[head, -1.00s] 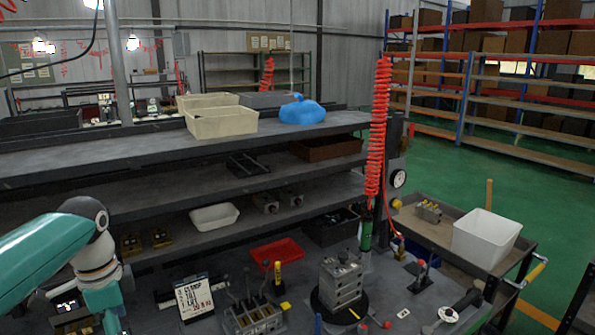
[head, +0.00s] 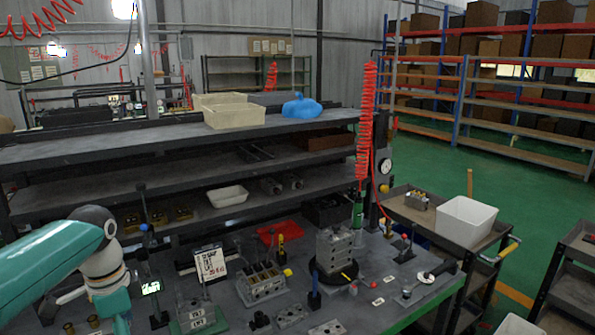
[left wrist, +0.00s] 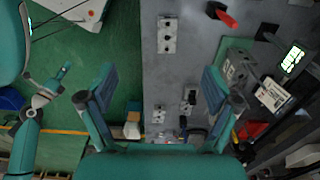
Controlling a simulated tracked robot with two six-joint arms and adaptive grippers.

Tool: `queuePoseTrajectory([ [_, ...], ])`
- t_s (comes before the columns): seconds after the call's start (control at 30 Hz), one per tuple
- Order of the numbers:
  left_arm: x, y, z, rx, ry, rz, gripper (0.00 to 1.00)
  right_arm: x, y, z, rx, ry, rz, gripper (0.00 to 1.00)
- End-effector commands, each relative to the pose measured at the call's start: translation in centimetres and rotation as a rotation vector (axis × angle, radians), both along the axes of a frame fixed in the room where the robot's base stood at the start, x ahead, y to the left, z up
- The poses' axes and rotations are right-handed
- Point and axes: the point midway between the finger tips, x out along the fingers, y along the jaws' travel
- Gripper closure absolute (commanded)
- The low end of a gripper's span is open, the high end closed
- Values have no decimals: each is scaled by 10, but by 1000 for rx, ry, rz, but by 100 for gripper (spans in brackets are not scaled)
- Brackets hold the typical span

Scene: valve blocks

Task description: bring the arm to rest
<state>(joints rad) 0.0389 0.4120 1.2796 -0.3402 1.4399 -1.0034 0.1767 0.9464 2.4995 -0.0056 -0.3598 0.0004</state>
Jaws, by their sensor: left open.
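My left arm (head: 60,255) comes in from the left in the head view, over the left end of the workbench. Its gripper is out of that view. In the left wrist view my left gripper (left wrist: 158,80) has its fingers wide apart with nothing between them. Beyond the fingers are the bench edge and green floor. The stacked valve block (head: 335,250) stands upright on a black round base on the bench, well to the right of my arm. A teal arm link also shows at the left of the wrist view; I cannot make out a right gripper.
The grey workbench (head: 375,300) carries a block with bores (head: 262,283), a written sign (head: 211,263), a red tray (head: 278,233) and small plates. Shelves stand behind, with a blue bag (head: 301,106) on top. A trolley with a white bin (head: 466,222) stands at the right.

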Motion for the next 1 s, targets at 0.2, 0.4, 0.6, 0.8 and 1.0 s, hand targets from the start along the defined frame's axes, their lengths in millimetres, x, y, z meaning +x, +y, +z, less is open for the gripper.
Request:
queuePoseTrajectory([
  [0.2, 11, -21, -51, -39, 3, 53, 11, 1, 0, 0, 0, -1, 0, 60],
  [0.4, 14, -48, -113, -94, 5, 135, 11, 0, 0, 0, 0, -1, 0, 60],
  [0.6, -5, -93, -207, -186, 33, 306, 11, 0, 0, 0, 0, -1, 0, 60],
  [0.8, -74, -151, -315, -298, 95, 641, 11, 0, 0, 0, 0, -1, 0, 60],
  [1.0, -144, -179, -363, -334, 144, 931, 11, 0, 0, 0, 0, -1, 0, 60],
])
